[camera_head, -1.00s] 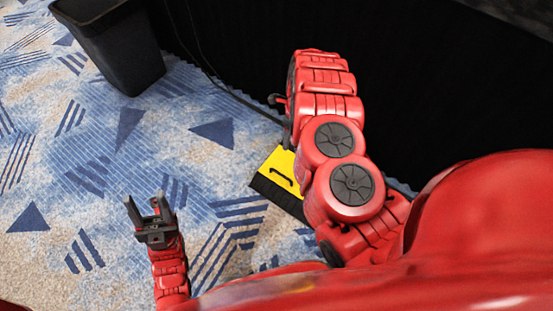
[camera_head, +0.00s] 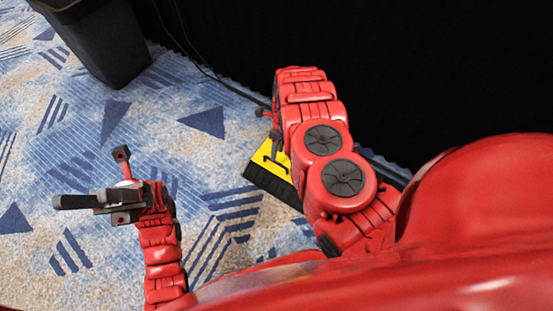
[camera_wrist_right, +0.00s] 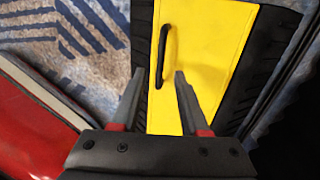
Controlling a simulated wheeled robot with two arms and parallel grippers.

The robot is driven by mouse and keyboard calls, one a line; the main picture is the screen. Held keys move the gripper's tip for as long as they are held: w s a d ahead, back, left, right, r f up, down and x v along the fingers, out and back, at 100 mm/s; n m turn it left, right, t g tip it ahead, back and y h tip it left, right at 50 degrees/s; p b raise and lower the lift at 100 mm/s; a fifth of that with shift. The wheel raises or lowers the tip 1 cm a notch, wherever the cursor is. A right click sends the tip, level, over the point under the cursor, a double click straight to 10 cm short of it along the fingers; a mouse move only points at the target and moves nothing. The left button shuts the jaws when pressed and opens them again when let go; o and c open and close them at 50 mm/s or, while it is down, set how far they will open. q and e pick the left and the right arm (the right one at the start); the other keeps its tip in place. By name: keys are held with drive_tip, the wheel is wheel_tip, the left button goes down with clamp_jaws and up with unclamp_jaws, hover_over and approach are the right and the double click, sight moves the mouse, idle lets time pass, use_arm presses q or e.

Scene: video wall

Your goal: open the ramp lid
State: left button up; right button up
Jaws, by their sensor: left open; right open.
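The ramp lid is a yellow panel (camera_head: 280,176) with black ribbed borders, on the carpet right of the middle in the head view, partly hidden by my right arm. In the right wrist view the yellow lid (camera_wrist_right: 208,50) fills the middle. Its black bar handle (camera_wrist_right: 165,55) runs up the picture left of the lid's middle. My right gripper (camera_wrist_right: 158,75) is open over the lid; the handle appears between its fingertips, but I cannot tell whether they touch it. The lid looks flat. My left gripper (camera_head: 90,179) is open and empty, above the carpet left of the lid.
A black bin (camera_head: 98,45) stands at the upper left. A dark curtain or wall (camera_head: 430,80) closes off the back and right, with a cable (camera_head: 215,75) along its foot. Patterned blue carpet (camera_head: 110,110) is clear around my left gripper.

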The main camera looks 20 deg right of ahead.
drive_tip(key=f, duration=0.1)
drive_tip(key=f+b, duration=0.1)
drive_tip(key=f, duration=0.2)
drive_tip(key=shift+s+a+b, duration=0.2)
drive_tip(key=shift+a+b, duration=0.05)
drive_tip(key=shift+b, duration=0.15)
drive_tip(key=shift+f, duration=0.1)
use_arm(q)
drive_tip(key=s+a+r+m+t+y, duration=0.3)
drive_tip(key=s+a+m+t+y, duration=0.2)
drive_tip(key=s+m+t+y, duration=0.3)
drive_tip(key=m+y, duration=0.1)
drive_tip(key=y, duration=0.3)
drive_tip(key=shift+s+a+r, duration=0.15)
drive_tip(key=shift+a+r, duration=0.1)
drive_tip(key=shift+r, duration=0.1)
use_arm(e)
clamp_jaws()
drive_tip(key=shift+a, duration=0.1)
